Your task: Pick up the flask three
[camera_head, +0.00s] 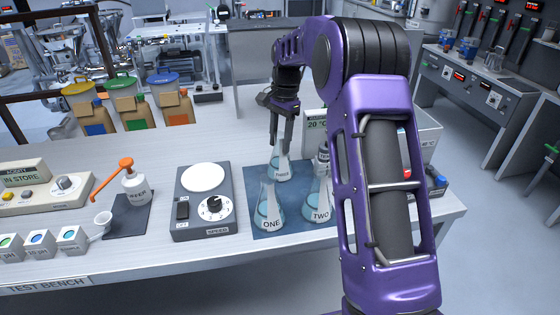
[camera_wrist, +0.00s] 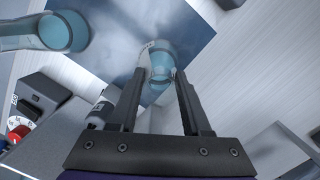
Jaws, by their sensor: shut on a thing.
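Flask three (camera_head: 280,169) is a clear conical flask with blue liquid, upright at the back of the dark blue mat (camera_head: 248,187). My gripper (camera_head: 281,143) comes down from above and is shut on its neck. In the wrist view flask three (camera_wrist: 161,66) sits between the fingertips of my gripper (camera_wrist: 155,76). I cannot tell whether its base touches the mat. Flask one (camera_head: 268,210) stands at the mat's front, and flask two (camera_head: 316,207) stands to its right, partly hidden by my arm.
A stirrer (camera_head: 203,203) with a white round plate stands left of the mat. Tubs with coloured lids (camera_head: 120,92) line the back left.

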